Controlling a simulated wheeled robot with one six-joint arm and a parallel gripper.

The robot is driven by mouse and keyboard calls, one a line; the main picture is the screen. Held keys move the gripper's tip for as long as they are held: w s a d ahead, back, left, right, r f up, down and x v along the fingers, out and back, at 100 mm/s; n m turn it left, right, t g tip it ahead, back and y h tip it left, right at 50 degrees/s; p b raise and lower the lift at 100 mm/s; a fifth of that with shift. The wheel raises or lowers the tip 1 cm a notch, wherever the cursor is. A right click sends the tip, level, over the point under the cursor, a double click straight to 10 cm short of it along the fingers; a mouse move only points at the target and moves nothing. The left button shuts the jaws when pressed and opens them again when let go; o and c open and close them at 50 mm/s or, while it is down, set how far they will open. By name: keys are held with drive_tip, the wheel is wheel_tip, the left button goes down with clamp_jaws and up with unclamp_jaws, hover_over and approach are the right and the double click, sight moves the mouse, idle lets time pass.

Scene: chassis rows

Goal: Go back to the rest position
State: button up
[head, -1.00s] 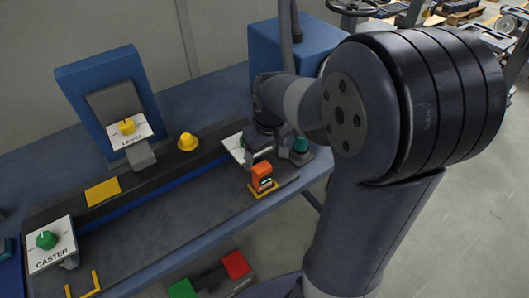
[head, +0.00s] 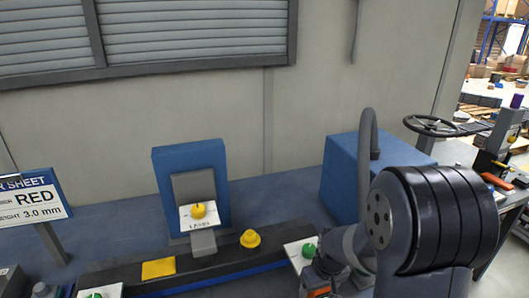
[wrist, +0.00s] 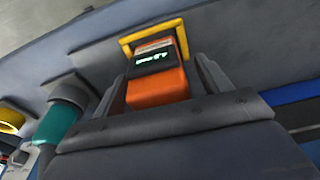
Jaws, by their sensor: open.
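My gripper (wrist: 163,90) is open in the wrist view, with its fingers on either side of an orange device with a small lit display (wrist: 155,82). The device stands at a yellow square frame (wrist: 126,49) on the grey bench top. I cannot tell whether the fingers touch it. In the head view my arm comes down at the right. Only a bit of orange (head: 319,292) shows at the bottom edge there, and my fingertips are out of that view.
A blue stand with a yellow knob (head: 198,210) is at the bench's middle. A yellow button (head: 250,239), a yellow pad (head: 158,268) and a green knob (head: 309,250) lie along the dark rail. A blue box (head: 340,180) stands behind my arm. A sheet reading RED (head: 38,198) is at left.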

drive_tip(key=shift+b, duration=0.4)
drive_tip(key=r, duration=0.3)
drive_tip(key=s+r, duration=0.1)
drive_tip(key=r, duration=0.5)
drive_tip(key=shift+s+d+r, duration=0.15)
drive_tip(key=shift+d+r, duration=0.1)
drive_tip(key=shift+r, duration=0.15)
drive_tip(key=shift+s+r, duration=0.15)
drive_tip(key=shift+r, duration=0.05)
drive_tip(key=f, duration=0.3)
drive_tip(key=w+f, duration=0.1)
drive_tip(key=f, duration=0.6)
drive_tip(key=shift+w+a+f, duration=0.25)
drive_tip(key=shift+f, duration=0.1)
wheel_tip(320, 180, up, 3)
drive_tip(key=p, duration=0.2)
drive_tip(key=shift+p, duration=0.35)
wheel_tip(320, 180, up, 5)
drive_tip(key=p, duration=0.3)
drive_tip(key=shift+f+p, duration=0.1)
drive_tip(key=shift+p, duration=0.3)
